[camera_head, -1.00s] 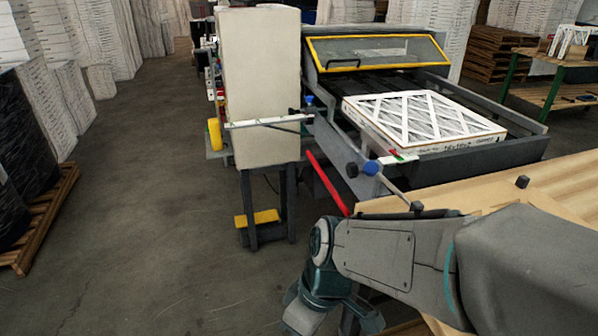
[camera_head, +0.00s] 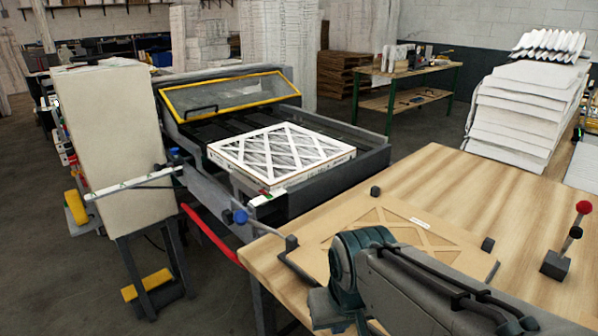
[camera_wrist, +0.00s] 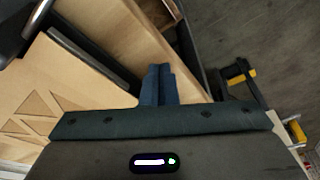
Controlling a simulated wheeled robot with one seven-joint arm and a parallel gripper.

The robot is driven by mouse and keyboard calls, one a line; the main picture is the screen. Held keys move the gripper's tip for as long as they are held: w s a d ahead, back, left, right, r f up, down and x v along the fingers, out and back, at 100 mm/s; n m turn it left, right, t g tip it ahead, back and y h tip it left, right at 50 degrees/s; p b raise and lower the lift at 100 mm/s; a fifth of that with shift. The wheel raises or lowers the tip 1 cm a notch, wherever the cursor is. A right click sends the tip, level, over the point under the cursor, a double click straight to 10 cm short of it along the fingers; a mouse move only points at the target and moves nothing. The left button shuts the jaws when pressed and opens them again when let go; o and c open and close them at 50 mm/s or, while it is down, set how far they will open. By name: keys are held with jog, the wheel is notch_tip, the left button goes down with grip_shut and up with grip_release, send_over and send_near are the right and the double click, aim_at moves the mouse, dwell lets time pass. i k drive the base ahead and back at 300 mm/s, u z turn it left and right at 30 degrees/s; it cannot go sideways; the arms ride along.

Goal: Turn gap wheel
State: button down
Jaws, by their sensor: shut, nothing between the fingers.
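The machine with a yellow-framed clear hood (camera_head: 230,95) stands left of centre, with a boxed white filter (camera_head: 283,153) on its bed. I cannot pick out the gap wheel for certain. A blue knob (camera_head: 240,216) sits at the bed's near corner, and another blue knob (camera_head: 174,152) is further back on the side rail. My gripper's fingers (camera_wrist: 159,84) are shut together and empty in the wrist view, above the edge of the wooden table. In the head view the fingertips are not clearly seen.
A wooden table (camera_head: 470,190) holds a flat cardboard filter frame (camera_head: 335,240) and a red-knobbed lever (camera_head: 575,235). A beige cabinet (camera_head: 105,130) on dark legs stands left. A red bar (camera_head: 210,235) slopes below the bed. Floor at far left is clear.

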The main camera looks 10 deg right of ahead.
aim_at(92, 59)
jog(key=k, duration=0.5)
jog(key=u, duration=2)
jog(key=i, duration=1.35)
jog(key=z, duration=1.55)
jog(key=k, duration=0.35)
jog(key=u, duration=0.4)
